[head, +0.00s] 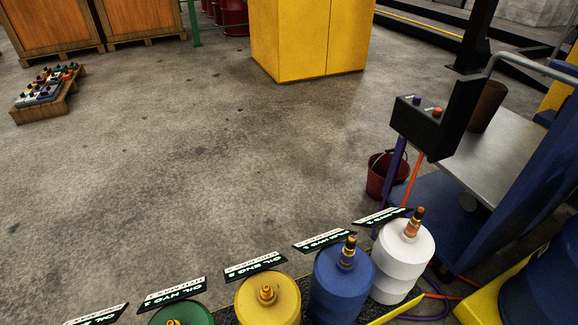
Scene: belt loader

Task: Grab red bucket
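The red bucket (377,181) stands upright on the concrete floor at the right of the head view. It is a dark red pail with a thin handle. A purple post and an orange hose pass in front of its right side and hide part of it. It stands left of the blue cart and below the black control box (432,121). Neither of my grippers is in view.
Several drums stand along the bottom edge: green (182,317), yellow (268,299), blue (340,285) and white (403,262), with label signs behind them. A yellow cabinet (306,40) stands at the back. A low pallet of bottles (46,92) is far left. The middle floor is clear.

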